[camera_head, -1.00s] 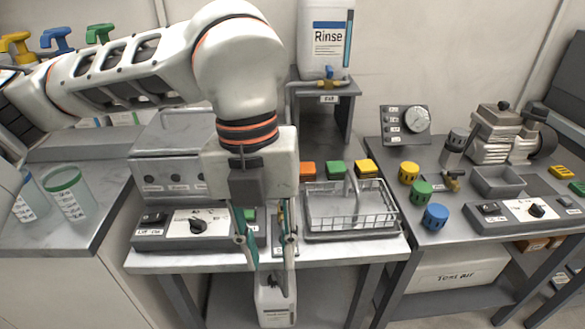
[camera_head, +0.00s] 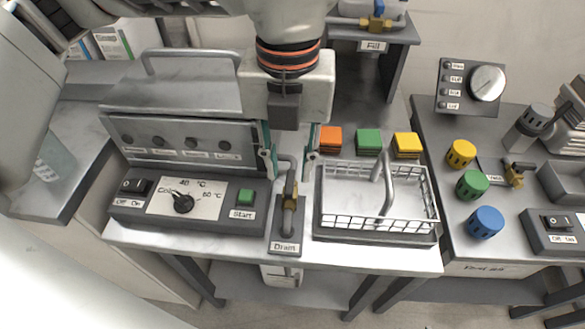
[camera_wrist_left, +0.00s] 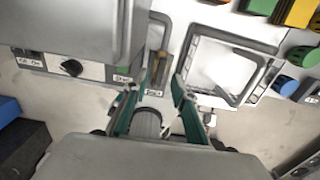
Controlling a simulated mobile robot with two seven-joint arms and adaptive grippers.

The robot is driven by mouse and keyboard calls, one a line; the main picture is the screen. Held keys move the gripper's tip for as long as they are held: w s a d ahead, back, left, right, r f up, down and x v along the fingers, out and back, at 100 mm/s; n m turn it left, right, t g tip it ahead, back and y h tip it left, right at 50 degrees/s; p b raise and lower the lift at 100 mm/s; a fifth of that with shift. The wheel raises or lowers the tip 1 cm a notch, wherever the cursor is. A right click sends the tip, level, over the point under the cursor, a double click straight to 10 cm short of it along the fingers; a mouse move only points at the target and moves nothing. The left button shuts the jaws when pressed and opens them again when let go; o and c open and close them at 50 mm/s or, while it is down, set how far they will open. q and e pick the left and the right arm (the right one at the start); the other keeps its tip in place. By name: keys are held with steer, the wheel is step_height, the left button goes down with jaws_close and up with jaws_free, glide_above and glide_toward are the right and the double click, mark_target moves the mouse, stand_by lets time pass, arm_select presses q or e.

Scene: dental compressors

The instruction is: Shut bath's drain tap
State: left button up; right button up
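The drain tap (camera_head: 290,196) is a small brass valve on a grey pipe, on a dark base plate labelled "Drain" (camera_head: 285,247). Its brass lever appears to lie along the pipe. It stands right of the bath's control panel (camera_head: 185,203), at the table's front. My left gripper (camera_head: 290,164) is open and empty, with its green-sided fingers apart just behind and above the tap in the head view. In the left wrist view the fingers (camera_wrist_left: 150,98) are spread, and the tap (camera_wrist_left: 159,68) shows between and beyond them. The right gripper is not in view.
The grey bath (camera_head: 185,140) stands close left of the tap. A wire basket (camera_head: 375,225) on a tray is close on the right. Orange, green and yellow blocks (camera_head: 368,141) lie behind the basket. A white container (camera_head: 281,275) is below the table.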

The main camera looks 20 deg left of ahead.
mark_target(290, 186)
arm_select(q)
step_height(290, 186, down, 2)
steer(key=shift+f, duration=0.15)
steer(key=shift+w+f, duration=0.1)
steer(key=shift+f, duration=0.2)
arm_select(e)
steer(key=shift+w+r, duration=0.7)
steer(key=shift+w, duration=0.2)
arm_select(q)
steer(key=shift+c, duration=0.2)
steer(key=c, duration=0.6)
jaws_close()
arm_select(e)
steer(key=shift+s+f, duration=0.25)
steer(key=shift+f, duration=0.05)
